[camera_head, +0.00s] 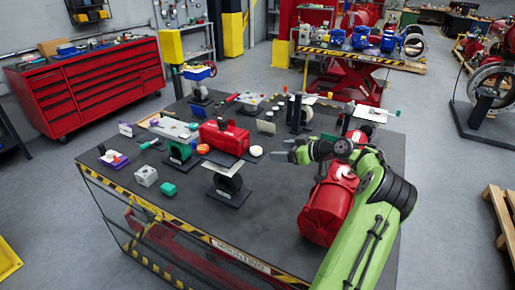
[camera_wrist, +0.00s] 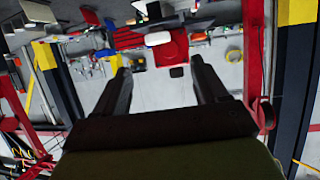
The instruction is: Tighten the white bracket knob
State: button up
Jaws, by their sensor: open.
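My gripper (camera_head: 279,150) is held above the right part of the dark work table (camera_head: 270,215), with its fingers pointing left. It is open, and its two fingers (camera_wrist: 160,68) stand apart with nothing between them in the wrist view. A small white round piece (camera_head: 256,150) sits on the table left of the fingers. A black stand with a pale top plate (camera_head: 228,183) is nearer the front edge. I cannot tell which white part is the bracket knob. In the wrist view a white rounded thing (camera_wrist: 158,39) shows beyond the fingers, too unclear to identify.
A red cylindrical actuator (camera_head: 325,208) lies beneath my arm. A red housing (camera_head: 224,138), a green-based part (camera_head: 180,152) and a grey block (camera_head: 146,176) stand on the left half.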

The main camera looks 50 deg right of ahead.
aim_at(259, 150)
jog(key=p+x, duration=0.1)
jog(key=x, duration=0.8)
jog(key=shift+w+d+p, duration=0.1)
jog(key=shift+w+p, duration=0.05)
jog(key=shift+p, duration=0.25)
jog(key=shift+w+f, duration=0.15)
jog(key=shift+w, duration=0.25)
jog(key=c, duration=1.1)
jog(key=shift+o, duration=0.2)
jog(key=shift+f+b, duration=0.1)
jog(key=shift+b, duration=0.2)
